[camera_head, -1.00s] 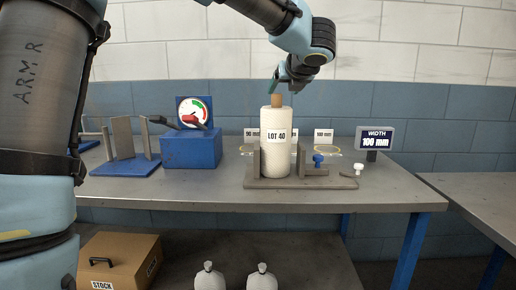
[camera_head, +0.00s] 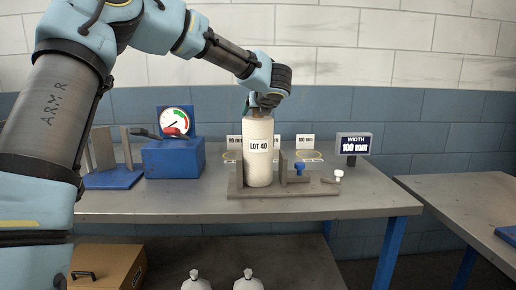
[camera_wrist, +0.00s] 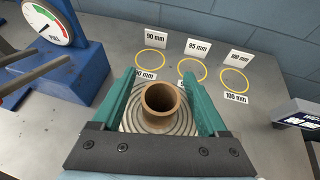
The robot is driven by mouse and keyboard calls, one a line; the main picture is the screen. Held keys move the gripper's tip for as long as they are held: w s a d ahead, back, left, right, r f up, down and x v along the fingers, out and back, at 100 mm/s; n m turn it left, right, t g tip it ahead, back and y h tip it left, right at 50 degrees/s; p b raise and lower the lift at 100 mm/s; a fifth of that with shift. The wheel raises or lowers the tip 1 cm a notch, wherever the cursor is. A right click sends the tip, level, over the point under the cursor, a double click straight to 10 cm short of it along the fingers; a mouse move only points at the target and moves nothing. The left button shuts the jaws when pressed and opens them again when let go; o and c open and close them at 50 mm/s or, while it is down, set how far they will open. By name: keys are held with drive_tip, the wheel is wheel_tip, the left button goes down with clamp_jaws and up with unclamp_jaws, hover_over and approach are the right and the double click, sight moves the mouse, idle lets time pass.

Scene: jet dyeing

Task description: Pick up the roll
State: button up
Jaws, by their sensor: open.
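The white roll (camera_head: 258,168), labelled LOT 40, stands upright in a grey fixture (camera_head: 290,189) on the metal table. My gripper (camera_head: 256,108) is directly above the roll's top and points down. In the wrist view, my gripper (camera_wrist: 161,85) is open, with a green finger on each side of the roll's brown core tube (camera_wrist: 160,99). The wound top of the roll (camera_wrist: 136,118) shows below the fingers. I cannot tell whether either finger touches the core. The tube is hidden behind the gripper in the head view.
A WIDTH 100 mm display (camera_head: 353,144) is at right. Yellow rings with size cards (camera_wrist: 152,62) lie behind the roll. A stock box (camera_head: 108,266) is below.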

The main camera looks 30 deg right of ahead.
drive_tip(key=c, duration=1.2)
drive_tip(key=shift+f, duration=0.1)
clamp_jaws()
drive_tip(key=shift+f, duration=0.1)
